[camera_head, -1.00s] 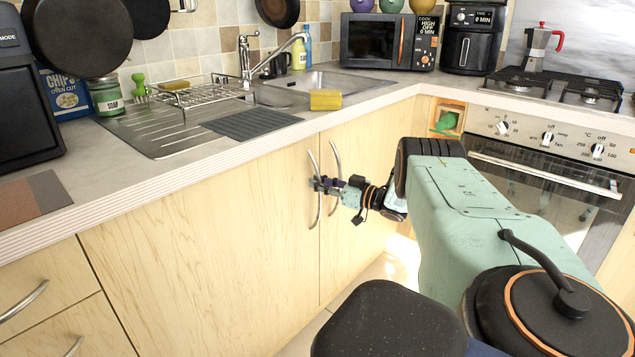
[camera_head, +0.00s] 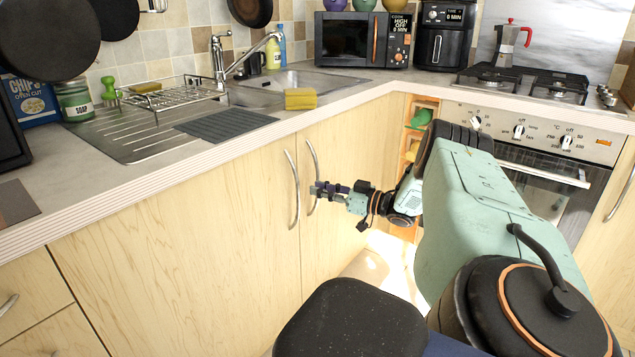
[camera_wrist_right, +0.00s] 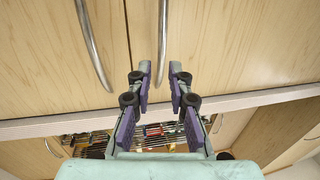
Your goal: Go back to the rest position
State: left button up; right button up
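My right gripper (camera_head: 318,190) is in front of the cabinet under the sink, at its two curved metal handles. In the head view its fingertips overlap the right handle (camera_head: 310,165); the left handle (camera_head: 292,185) is just to the left. In the right wrist view, the gripper (camera_wrist_right: 160,70) has its two purple-padded fingers apart, with a gap between the tips. The right handle (camera_wrist_right: 163,25) runs down between the tips in the picture; I cannot tell whether they touch it. The left handle (camera_wrist_right: 92,45) is outside the fingers. My left gripper is not in view.
The counter (camera_head: 60,205) with sink, dish rack (camera_head: 175,93) and yellow sponge (camera_head: 300,99) runs above the cabinet doors, which look shut. An oven (camera_head: 545,180) and hob stand at the right. A narrow open shelf (camera_head: 408,150) is in the corner, behind my arm.

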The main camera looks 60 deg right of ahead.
dwell(0.6)
jog(key=w+a+f+m+g+h, duration=0.35)
jog(key=a+f+m, duration=0.25)
jog(key=a+f, duration=0.45)
jog(key=s+a+f+g+p, duration=0.1)
jog(key=s+a+f+g, duration=0.25)
jog(key=a, duration=0.55)
jog(key=s+a+f+g+p, duration=0.1)
jog(key=s+a+f+g, duration=0.1)
jog(key=a+f, duration=0.5)
jog(key=s+a+r+n+g+y, duration=0.15)
jog(key=s+a+g, duration=0.25)
jog(key=s+a, duration=0.85)
jog(key=s+a+r+n+g+p, duration=0.1)
jog(key=s+a+r+g, duration=0.1)
jog(key=s, duration=0.4)
jog(key=s+a+r+n+g+p, duration=0.1)
jog(key=s+a+r+g, duration=0.1)
jog(key=s+a, duration=0.3)
jog(key=shift+s+a+n+g+p, duration=0.15)
jog(key=shift+s+n+g+p, duration=0.2)
jog(key=shift+s, duration=0.65)
